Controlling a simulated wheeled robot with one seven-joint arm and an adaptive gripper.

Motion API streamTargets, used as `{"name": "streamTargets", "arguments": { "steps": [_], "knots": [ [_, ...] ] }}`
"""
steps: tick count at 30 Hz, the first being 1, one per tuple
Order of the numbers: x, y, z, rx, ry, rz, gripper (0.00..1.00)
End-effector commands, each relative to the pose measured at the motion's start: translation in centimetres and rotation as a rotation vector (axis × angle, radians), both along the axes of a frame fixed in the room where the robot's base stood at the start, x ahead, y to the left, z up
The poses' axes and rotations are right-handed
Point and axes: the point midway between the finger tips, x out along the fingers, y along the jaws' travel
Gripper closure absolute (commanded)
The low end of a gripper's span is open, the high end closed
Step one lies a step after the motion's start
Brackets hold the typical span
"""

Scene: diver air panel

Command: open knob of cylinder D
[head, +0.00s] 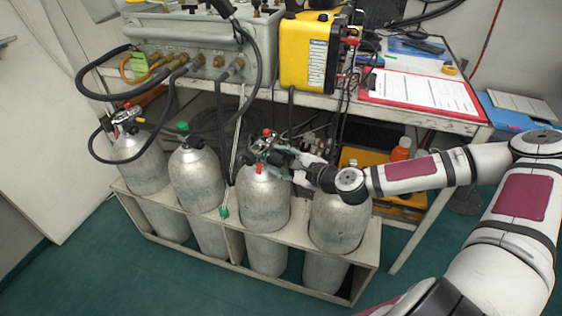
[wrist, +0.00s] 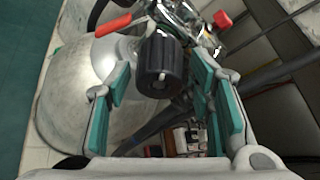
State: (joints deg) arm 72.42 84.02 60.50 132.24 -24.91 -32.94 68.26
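Several grey gas cylinders stand in a row; I see no letter showing which is D. My gripper (head: 296,163) is at the valve of the third cylinder from the left (head: 264,203). In the wrist view, a black ribbed knob (wrist: 161,68) lies between the two teal-padded fingers of my gripper (wrist: 161,80). The fingers are open, with a gap visible on both sides of the knob. A red lever (wrist: 113,25) and a red cap (wrist: 222,19) are close to the valve. My arm hides the top of the rightmost cylinder (head: 340,222).
A pale rack (head: 366,262) holds the cylinders. The workbench (head: 425,117) above and behind carries a grey panel with hoses, a yellow case (head: 305,55) and a red clipboard (head: 422,93). Black hoses hang near the left cylinders (head: 140,165). The green floor (head: 110,270) in front is clear.

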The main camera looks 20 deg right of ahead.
Motion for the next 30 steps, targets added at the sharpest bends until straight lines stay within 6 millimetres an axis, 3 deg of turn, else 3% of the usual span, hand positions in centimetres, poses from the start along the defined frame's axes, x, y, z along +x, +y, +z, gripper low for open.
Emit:
{"name": "streamTargets", "arguments": {
  "steps": [1, 4, 5, 17, 30],
  "knots": [
    [-0.01, 0.00, 0.00, 0.000, 0.000, 0.000, 0.69],
    [-0.02, 0.01, -0.02, 0.000, 0.001, 0.001, 0.92],
    [-0.03, 0.01, -0.01, 0.000, 0.001, 0.001, 0.94],
    [-0.11, 0.10, -0.09, -0.045, -0.035, 0.002, 0.94],
    [-0.11, 0.13, -0.14, -0.308, -0.256, 0.005, 0.94]
  ]
}}
